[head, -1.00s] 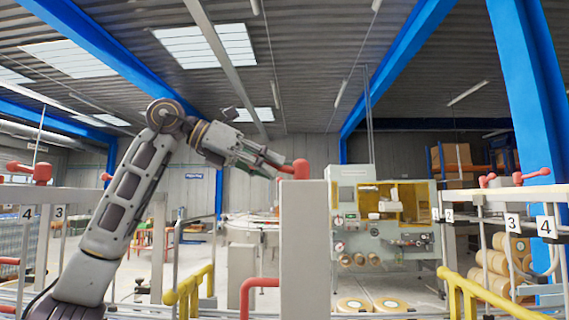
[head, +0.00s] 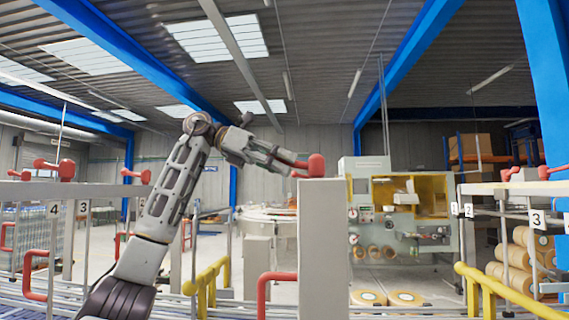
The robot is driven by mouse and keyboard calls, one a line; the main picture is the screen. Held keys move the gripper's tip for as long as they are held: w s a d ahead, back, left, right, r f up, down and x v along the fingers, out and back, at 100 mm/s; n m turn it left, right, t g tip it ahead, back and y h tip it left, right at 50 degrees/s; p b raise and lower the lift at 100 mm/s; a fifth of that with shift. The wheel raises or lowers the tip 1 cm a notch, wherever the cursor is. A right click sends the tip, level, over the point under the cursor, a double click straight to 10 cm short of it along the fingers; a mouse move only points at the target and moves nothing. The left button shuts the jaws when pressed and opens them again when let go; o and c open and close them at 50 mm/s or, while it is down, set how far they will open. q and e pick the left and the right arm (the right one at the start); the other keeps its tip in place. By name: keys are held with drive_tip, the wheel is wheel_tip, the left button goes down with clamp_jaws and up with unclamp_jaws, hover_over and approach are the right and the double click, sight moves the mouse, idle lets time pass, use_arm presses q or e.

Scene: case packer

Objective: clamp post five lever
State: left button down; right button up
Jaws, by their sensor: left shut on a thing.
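A red lever (head: 316,166) sits on top of a pale grey post (head: 322,245) in the middle of the head view. No number shows on this post's visible face. My left gripper (head: 291,162) reaches in from the left at the height of the post's top. It is shut on the lever's handle, which points left from the knob. The fingers hide part of the handle. My right gripper is not in view.
Red levers (head: 66,169) also top the rails at left, by number plates 4 (head: 54,210) and 3 (head: 84,207). More stand at right (head: 551,171). Yellow guard rails (head: 208,285) flank the post low down. A packing machine (head: 400,215) stands behind.

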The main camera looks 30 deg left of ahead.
use_arm(q)
drive_tip(key=shift+s+a+r, duration=0.15)
drive_tip(key=shift+a+r, duration=0.05)
drive_tip(key=shift+r, duration=0.25)
drive_tip(key=c, duration=1.4)
unclamp_jaws()
drive_tip(key=shift+a+f, duration=0.2)
drive_tip(key=shift+a, duration=0.1)
drive_tip(key=shift+d, duration=0.15)
drive_tip(key=shift+f+v, duration=0.2)
drive_tip(key=shift+v, duration=5.9)
